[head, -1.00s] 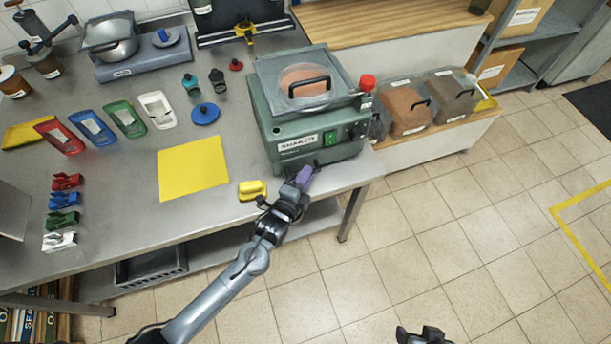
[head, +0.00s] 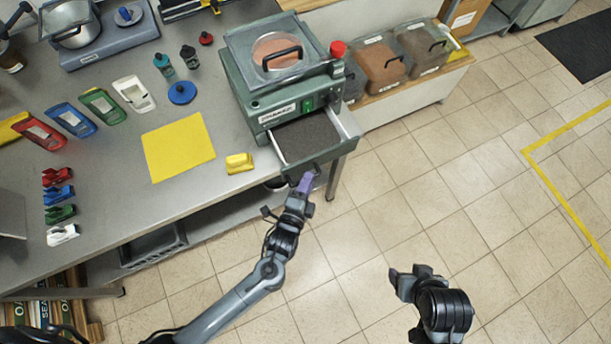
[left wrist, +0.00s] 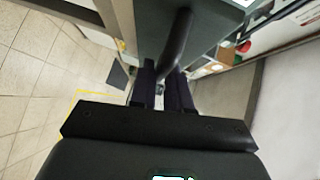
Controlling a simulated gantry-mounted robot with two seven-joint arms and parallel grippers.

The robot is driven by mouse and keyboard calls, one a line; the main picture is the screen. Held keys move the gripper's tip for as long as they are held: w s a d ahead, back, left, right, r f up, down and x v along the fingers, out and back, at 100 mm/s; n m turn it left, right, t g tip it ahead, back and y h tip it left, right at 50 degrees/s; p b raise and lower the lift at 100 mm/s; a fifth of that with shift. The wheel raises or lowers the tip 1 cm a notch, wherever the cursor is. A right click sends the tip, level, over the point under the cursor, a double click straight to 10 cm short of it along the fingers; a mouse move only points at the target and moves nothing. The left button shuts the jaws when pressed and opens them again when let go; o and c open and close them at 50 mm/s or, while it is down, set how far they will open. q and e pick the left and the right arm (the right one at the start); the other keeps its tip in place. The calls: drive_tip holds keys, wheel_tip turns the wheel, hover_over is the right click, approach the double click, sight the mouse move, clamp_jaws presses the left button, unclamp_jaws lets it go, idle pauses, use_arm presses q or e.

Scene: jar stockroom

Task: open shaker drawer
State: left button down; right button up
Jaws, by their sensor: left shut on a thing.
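The green shaker (head: 275,75) stands at the right end of the metal table, a clear-lidded box with a black handle on top. Its drawer (head: 305,138) is pulled out toward me past the table's front edge, and its dark grainy inside shows. My left gripper (head: 305,182) is at the drawer's front, shut on the dark drawer handle (left wrist: 177,45), which shows between the fingers in the left wrist view (left wrist: 163,85). My right gripper (head: 408,275) is over the floor at the lower right, away from the shaker; its jaw state is unclear.
A yellow block (head: 239,163) and a yellow mat (head: 178,147) lie on the table left of the drawer. Lidded bins (head: 378,65) stand on a low wooden shelf to the right. The tiled floor right of the drawer is clear.

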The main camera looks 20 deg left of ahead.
use_arm(q)
drive_tip(key=c, duration=1.1)
unclamp_jaws()
drive_tip(key=shift+c, duration=0.2)
drive_tip(key=s+a+r, duration=0.1)
drive_tip(key=s, duration=0.9)
drive_tip(key=shift+s+r+b, duration=0.25)
drive_tip(key=shift+s+b, duration=0.1)
drive_tip(key=shift+b, duration=0.05)
